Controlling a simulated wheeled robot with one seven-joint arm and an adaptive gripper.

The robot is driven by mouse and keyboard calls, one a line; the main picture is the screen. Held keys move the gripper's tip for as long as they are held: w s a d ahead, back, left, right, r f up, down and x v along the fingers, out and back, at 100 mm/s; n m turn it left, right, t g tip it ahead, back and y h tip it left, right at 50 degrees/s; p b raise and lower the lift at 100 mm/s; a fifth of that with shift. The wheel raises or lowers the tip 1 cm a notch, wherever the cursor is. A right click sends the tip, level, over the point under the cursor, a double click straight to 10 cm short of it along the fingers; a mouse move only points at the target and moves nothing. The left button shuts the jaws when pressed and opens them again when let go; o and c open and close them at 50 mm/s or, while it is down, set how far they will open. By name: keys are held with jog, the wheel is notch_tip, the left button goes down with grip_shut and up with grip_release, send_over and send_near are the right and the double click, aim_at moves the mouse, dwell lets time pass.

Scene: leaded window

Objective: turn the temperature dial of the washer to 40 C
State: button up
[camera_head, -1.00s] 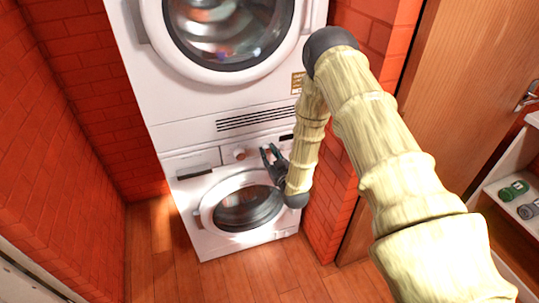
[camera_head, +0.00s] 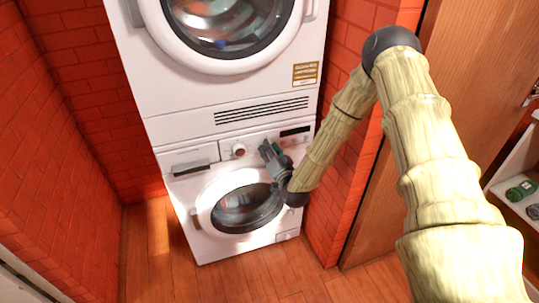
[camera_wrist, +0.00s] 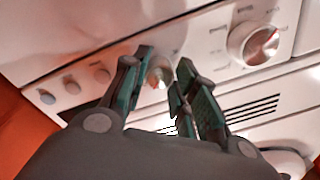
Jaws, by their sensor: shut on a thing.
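The washer (camera_head: 215,180) is the lower white machine of a stacked pair, with its round door closed. My gripper (camera_head: 268,147) is at its control panel, right of the large programme knob (camera_head: 239,150). In the wrist view, my gripper (camera_wrist: 160,78) has its two green-lined fingers on either side of a small silver dial (camera_wrist: 158,72), shut on it. This small dial appears to be the temperature dial; the fingers partly cover it, and its markings are unreadable. The large knob (camera_wrist: 258,42) also shows in the wrist view, clear of the fingers.
The dryer (camera_head: 215,95) stands on top, with a vent grille between the machines. Several small buttons (camera_wrist: 72,84) sit left of the dial in the wrist view. Red brick walls (camera_head: 65,125) flank the machines closely. A wooden door and a shelf with bottles (camera_head: 521,190) are at right.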

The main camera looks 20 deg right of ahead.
jog(key=shift+m+h+b, duration=0.5)
jog(key=shift+m+b, duration=5.05)
jog(key=shift+m, duration=1.75)
jog(key=o, duration=1)
jog(key=shift+s, duration=0.1)
jog(key=s, duration=1.1)
jog(key=shift+s+a+f, duration=0.25)
jog(key=shift+s+a, duration=0.1)
jog(key=shift+s, duration=0.05)
